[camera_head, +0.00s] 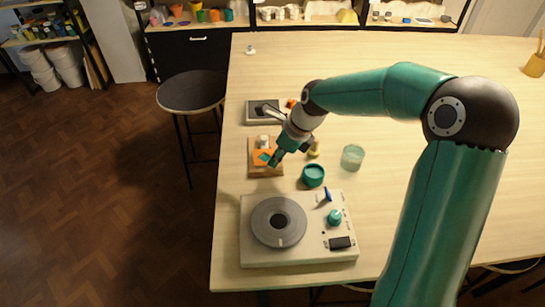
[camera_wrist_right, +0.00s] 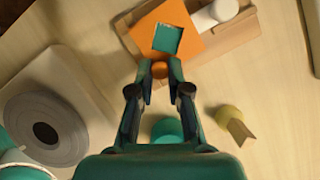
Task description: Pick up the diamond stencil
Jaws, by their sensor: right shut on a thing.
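The diamond stencil is an orange plate (camera_wrist_right: 188,20) with a square hole, turned like a diamond in the head view, through which teal shows. It has a small round orange knob (camera_wrist_right: 160,70) at its near side. My right gripper (camera_wrist_right: 160,66) is shut on that knob. In the head view the stencil (camera_head: 259,156) is partly hidden by my right gripper (camera_head: 268,159). It is over a wooden holder (camera_head: 254,171), which also shows in the wrist view (camera_wrist_right: 235,36). I cannot tell whether the stencil still touches the holder. My left gripper is not in view.
A turntable unit (camera_head: 256,255) stands in front of the holder. A teal pot (camera_head: 313,177), a glass jar (camera_head: 352,157) and a yellow piece (camera_head: 314,152) are to the right. A white cylinder (camera_wrist_right: 222,9) lies by the stencil. A framed dark panel (camera_head: 252,112) is behind.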

